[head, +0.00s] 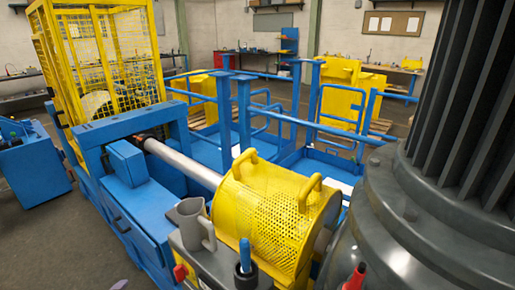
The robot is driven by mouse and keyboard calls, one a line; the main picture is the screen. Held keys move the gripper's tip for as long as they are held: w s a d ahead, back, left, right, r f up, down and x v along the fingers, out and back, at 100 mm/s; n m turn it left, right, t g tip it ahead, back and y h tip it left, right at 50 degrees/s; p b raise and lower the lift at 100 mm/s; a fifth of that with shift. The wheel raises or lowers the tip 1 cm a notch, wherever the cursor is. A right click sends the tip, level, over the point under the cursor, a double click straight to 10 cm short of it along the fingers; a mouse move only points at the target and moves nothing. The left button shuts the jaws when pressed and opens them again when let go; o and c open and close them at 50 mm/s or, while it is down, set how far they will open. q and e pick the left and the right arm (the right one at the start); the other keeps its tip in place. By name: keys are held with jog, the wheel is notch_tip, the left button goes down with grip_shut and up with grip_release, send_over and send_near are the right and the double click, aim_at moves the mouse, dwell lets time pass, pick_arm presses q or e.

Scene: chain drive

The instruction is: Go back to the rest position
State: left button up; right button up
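Neither of my grippers shows in the head view, so I cannot see their position or whether they hold anything. The chain drive machine fills the middle of the view. A yellow perforated guard (265,225) with two yellow handles sits at the near end of a steel shaft (185,163). The shaft runs back to a blue machine frame (135,130). A large grey finned motor housing (465,130) stands at the right and hides what is behind it.
A grey ledge (222,262) in front of the guard carries a grey holder (192,222) and a blue-handled tool (245,257) in a dark cup. A yellow mesh cage (112,60) stands at the back left. Blue railings (290,122) stand behind the shaft. Open floor (60,235) shows at the left.

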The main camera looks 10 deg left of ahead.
pick_arm(q)
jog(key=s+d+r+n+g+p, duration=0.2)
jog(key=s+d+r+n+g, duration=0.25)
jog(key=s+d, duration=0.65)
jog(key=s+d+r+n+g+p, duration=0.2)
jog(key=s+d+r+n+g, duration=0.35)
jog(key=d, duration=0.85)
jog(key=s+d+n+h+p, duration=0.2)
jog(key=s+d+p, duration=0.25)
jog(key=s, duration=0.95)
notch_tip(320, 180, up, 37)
jog(key=p, duration=3.6)
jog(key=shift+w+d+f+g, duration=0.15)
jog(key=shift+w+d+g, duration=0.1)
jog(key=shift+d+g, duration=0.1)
